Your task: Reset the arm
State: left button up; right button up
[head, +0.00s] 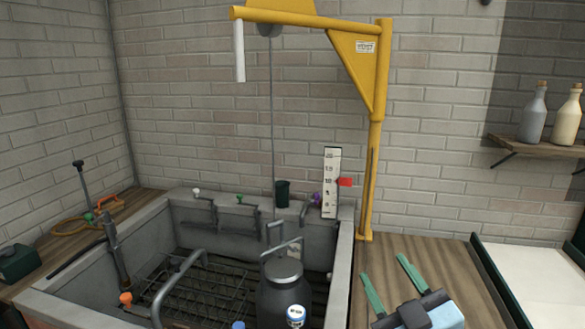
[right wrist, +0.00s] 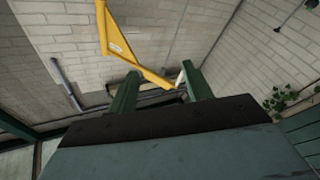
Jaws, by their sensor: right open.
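My right gripper (head: 389,278) is at the lower right of the head view, over the wooden counter to the right of the stone sink. Its two green fingers are spread apart with nothing between them. In the right wrist view the same fingers (right wrist: 160,88) point toward the brick wall and the yellow crane, and the gap between them is empty. My left gripper is not in view. A dark metal churn (head: 283,290) with a handle stands in the sink, left of my right gripper and apart from it.
A yellow crane (head: 377,150) rises behind the sink (head: 342,270), its cable hanging toward the churn. A white gauge (head: 331,180) with a red marker stands at the sink's back rim. Two bottles stand on a wall shelf (head: 540,146). A pale tray (head: 530,275) lies at right.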

jog(key=s+d+f+m+g+h, duration=0.3)
jog(key=f+g, duration=0.1)
jog(key=f, duration=0.4)
jog(key=s+d+f+m+g+h, duration=0.2)
jog(key=s+d+f+g, duration=0.1)
jog(key=f, duration=0.4)
jog(key=s+f+m+g, duration=0.1)
jog(key=s+f+g, duration=0.95)
jog(key=s, duration=0.65)
notch_tip(320, 180, down, 26)
jog(key=s+b, duration=0.1)
jog(key=s, duration=0.1)
jog(key=s+d+f, duration=0.2)
jog(key=s+f, duration=0.6)
jog(key=s+d+f+g+b, duration=0.1)
jog(key=s+f, duration=0.7)
jog(key=shift+s+d+f, duration=0.15)
jog(key=shift+d+f, duration=0.15)
jog(key=shift+d, duration=0.1)
